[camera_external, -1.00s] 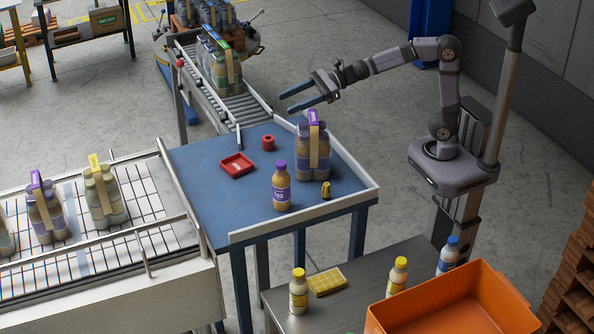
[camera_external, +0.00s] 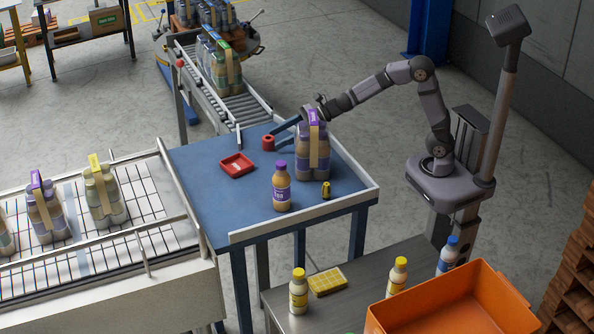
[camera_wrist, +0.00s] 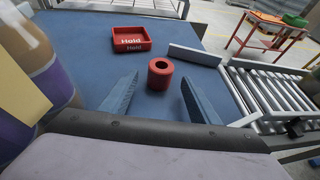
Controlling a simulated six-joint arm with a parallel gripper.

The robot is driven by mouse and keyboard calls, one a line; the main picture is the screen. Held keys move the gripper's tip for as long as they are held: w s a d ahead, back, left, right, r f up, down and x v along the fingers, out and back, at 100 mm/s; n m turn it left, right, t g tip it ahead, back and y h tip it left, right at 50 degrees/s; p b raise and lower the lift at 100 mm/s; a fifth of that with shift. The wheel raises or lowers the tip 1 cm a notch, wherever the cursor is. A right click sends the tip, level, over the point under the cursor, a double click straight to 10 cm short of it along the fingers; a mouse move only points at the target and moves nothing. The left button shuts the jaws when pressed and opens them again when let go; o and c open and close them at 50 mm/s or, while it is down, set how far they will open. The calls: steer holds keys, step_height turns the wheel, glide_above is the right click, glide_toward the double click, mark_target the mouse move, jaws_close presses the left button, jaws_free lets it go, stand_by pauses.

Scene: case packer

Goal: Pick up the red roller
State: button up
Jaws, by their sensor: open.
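The red roller (camera_external: 268,143) stands upright on the blue table (camera_external: 208,190), near its back edge. In the wrist view the red roller (camera_wrist: 160,74) is a short cylinder with a dark hole in its top, ahead of my gripper and between the lines of its fingers. My gripper (camera_external: 274,140) is open and empty, low over the table, with its fingers pointing left at the roller. In the wrist view the blue fingers of my gripper (camera_wrist: 158,90) are spread apart, with the roller a little beyond their tips. I cannot tell whether a finger touches it.
A purple-capped bottle pack (camera_external: 313,150) stands close beside my gripper; it fills the left of the wrist view (camera_wrist: 40,70). A red tray (camera_external: 237,165), a single bottle (camera_external: 281,187) and a small yellow item (camera_external: 326,190) are on the table. A roller conveyor (camera_external: 240,105) lies behind.

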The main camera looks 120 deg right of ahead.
mark_target(267, 142)
steer(key=shift+w+p, duration=0.4)
steer(key=shift+w, duration=0.2)
steer(key=shift+p+x, duration=0.75)
steer(key=shift+x, duration=1.35)
steer(key=shift+d, duration=0.15)
steer(key=c, duration=1.2)
